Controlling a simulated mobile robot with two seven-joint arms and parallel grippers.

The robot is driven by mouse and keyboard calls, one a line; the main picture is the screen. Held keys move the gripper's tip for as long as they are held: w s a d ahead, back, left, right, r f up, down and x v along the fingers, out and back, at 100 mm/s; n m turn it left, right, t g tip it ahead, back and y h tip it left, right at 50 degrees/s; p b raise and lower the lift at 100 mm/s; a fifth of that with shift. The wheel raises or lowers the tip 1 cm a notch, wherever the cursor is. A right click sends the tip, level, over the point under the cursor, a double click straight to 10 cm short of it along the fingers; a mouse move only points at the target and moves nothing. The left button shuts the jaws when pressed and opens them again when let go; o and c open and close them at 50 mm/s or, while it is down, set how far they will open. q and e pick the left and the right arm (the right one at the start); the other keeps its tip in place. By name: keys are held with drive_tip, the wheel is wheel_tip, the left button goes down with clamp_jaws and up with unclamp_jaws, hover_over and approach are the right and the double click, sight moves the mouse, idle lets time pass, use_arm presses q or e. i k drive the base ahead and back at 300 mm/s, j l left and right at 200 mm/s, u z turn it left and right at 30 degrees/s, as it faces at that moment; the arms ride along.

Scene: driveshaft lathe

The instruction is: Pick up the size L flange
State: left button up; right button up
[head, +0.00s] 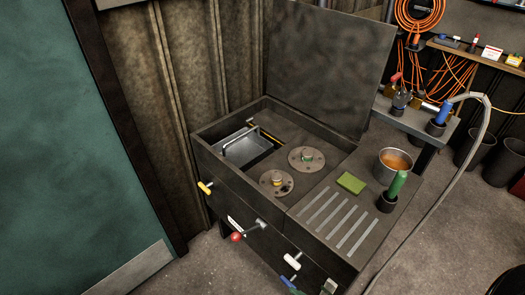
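Two round, grey-brown flanges with holes lie in the open well of a dark metal cabinet (235,193). The rear flange (317,159) has a greenish hub and looks slightly larger. The front flange (266,187) has a yellowish hub. I see no size mark on either, so I cannot tell for certain which one is size L. Neither of my grippers is in view.
A metal basket (247,150) sits left in the well, under a raised lid (325,65). On the right top are a green sponge (351,183), a pot (393,167) and a green-handled tool (397,185). Handles stick out in front, including a red knob (236,237).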

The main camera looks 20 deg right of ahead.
sight(306, 160)
drive_tip(key=i+j+u, duration=0.25)
drive_tip(key=i, duration=0.25)
drive_tip(key=i+j+u, duration=0.15)
drive_tip(key=i+u, duration=0.15)
drive_tip(key=i, duration=0.2)
drive_tip(key=i+z, duration=0.2)
drive_tip(key=z, duration=0.2)
drive_tip(key=i+j+z, duration=0.15)
drive_tip(key=z, duration=0.25)
drive_tip(key=i+j+z, duration=0.15)
drive_tip(key=z, duration=0.3)
